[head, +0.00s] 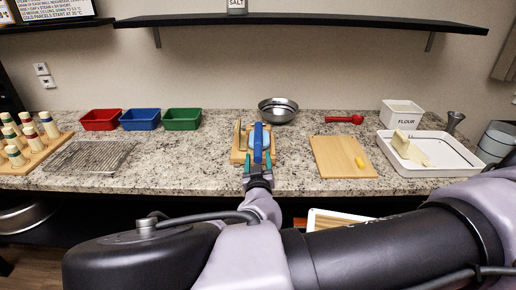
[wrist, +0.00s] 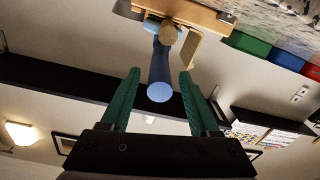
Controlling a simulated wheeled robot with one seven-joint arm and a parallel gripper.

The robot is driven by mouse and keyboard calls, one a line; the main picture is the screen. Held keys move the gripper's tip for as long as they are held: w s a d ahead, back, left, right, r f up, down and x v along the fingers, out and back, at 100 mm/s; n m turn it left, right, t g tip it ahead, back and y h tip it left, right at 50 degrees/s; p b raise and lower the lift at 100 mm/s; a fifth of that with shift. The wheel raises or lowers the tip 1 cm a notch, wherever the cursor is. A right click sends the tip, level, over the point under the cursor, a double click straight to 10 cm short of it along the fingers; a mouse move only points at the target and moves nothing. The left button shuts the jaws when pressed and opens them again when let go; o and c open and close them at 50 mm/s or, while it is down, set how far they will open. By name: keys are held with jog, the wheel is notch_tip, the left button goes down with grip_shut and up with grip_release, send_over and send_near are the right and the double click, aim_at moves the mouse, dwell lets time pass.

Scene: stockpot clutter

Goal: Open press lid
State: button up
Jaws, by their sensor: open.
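The press stands on the counter in the middle of the head view, with a wooden base (head: 237,156) and a blue lever handle (head: 257,140) pointing toward me. In the wrist view, the press's wooden base (wrist: 200,14) is at the top and the blue handle (wrist: 160,70) points at the camera, its round end showing. My gripper (head: 258,160) is open, its green fingers on either side of the handle's end. In the wrist view, my gripper (wrist: 160,78) shows gaps on both sides of the handle. The press's lid is largely hidden behind the handle.
Red (head: 101,119), blue (head: 140,119) and green (head: 182,118) bins stand left of the press, behind a wire rack (head: 90,157). A metal bowl (head: 278,109) is behind it. A cutting board (head: 340,158) and white tray (head: 440,165) are to the right. A shelf (head: 300,19) hangs above.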

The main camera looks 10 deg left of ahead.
aim_at(258, 146)
jog(key=x, duration=0.6)
grip_shut()
dwell(1.3)
